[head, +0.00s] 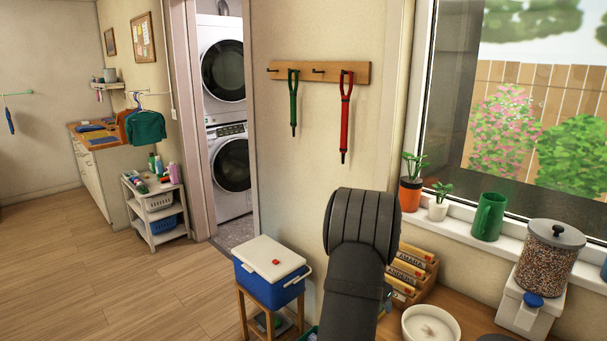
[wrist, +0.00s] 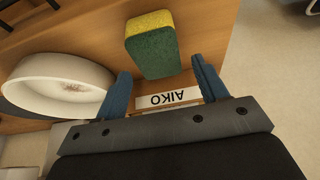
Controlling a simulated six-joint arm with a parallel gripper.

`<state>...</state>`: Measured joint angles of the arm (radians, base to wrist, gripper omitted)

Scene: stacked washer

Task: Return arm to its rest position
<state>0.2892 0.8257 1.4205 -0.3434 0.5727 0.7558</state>
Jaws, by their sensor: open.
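My gripper (wrist: 161,68) shows in the wrist view with its two blue fingers spread apart. Nothing is held between them. A yellow and green sponge (wrist: 153,45) lies on the wooden surface beyond the fingertips. A white label reading AIKO (wrist: 168,98) shows upside down between the fingers. In the head view my dark grey arm (head: 358,240) rises at the bottom centre, bent at its top joint. The gripper itself is out of sight in that view.
A white bowl (wrist: 58,85) sits left of the fingers; one also shows in the head view (head: 430,325). A wooden rack of labelled slots (head: 413,268) stands right of my arm. A blue and white cooler (head: 270,270) is on a stool. A seed dispenser (head: 548,262) stands right.

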